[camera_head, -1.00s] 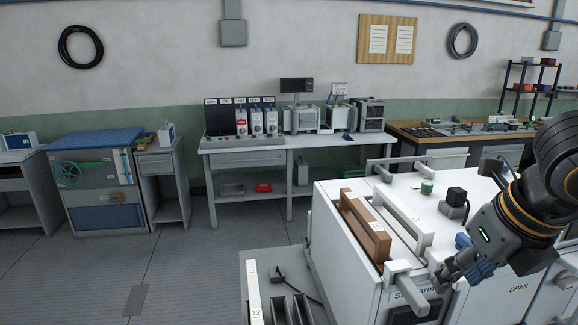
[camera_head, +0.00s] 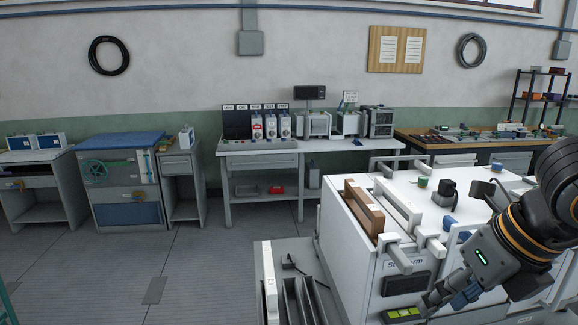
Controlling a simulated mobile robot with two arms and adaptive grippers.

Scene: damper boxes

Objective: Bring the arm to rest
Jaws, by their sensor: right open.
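My right arm comes in from the right edge. Its gripper (camera_head: 445,297) points down and left in front of the white cabinet (camera_head: 347,238), near the cabinet's front face. The jaws are small and partly dark in the picture; they are open and nothing shows between them. My left gripper is not in view.
On the cabinet top are a brown handle-like bar (camera_head: 363,208), a white bar (camera_head: 399,202), a green cylinder (camera_head: 422,182) and a black-topped device (camera_head: 444,192). A grey slotted bin (camera_head: 262,285) stands at its left. Benches line the wall; the left floor is clear.

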